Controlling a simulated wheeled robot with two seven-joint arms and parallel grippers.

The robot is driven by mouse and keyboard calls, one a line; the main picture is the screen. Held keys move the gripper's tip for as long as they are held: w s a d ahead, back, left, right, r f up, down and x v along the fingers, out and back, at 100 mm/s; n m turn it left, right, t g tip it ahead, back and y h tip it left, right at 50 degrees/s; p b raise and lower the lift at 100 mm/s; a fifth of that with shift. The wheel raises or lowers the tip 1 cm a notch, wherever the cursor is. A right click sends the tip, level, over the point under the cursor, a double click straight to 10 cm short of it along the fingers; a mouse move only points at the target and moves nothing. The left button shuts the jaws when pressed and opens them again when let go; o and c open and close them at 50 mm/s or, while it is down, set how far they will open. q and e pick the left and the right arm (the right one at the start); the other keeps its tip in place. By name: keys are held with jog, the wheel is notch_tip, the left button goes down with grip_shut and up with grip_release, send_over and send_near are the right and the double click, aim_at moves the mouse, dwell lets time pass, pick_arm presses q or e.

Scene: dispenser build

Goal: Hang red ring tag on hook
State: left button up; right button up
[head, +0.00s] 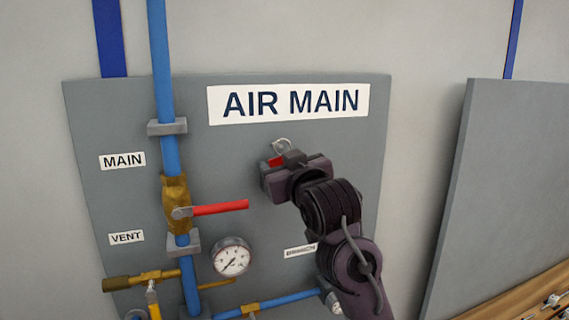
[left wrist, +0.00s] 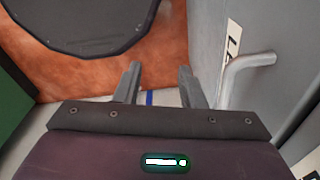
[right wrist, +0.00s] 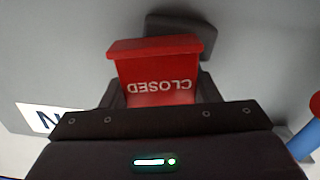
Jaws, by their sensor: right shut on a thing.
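The red ring tag (head: 274,161) shows as a small red patch at the tip of my right gripper (head: 281,165), just below the AIR MAIN sign. In the right wrist view the tag (right wrist: 158,78) is a red block with CLOSED upside down, and my right gripper is shut on it. A pale ring (head: 281,145) shows just above the tag in front of the panel. The hook is not clear there; I cannot tell whether the ring is around it. My left gripper (left wrist: 159,84) is open and empty in the left wrist view, and outside the head view.
The grey panel (head: 130,205) carries a blue pipe (head: 160,80), a brass valve with a red lever (head: 220,208) and a round gauge (head: 231,257). A second grey panel (head: 500,180) stands at the right. A bent grey handle (left wrist: 250,62) is close to my left gripper.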

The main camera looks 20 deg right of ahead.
jog(key=shift+w+f, duration=0.15)
jog(key=shift+f, duration=0.15)
jog(key=o, duration=0.7)
jog(key=shift+c, duration=0.2)
jog(key=o, duration=0.4)
jog(key=shift+d, duration=0.3)
jog(key=shift+a, duration=0.15)
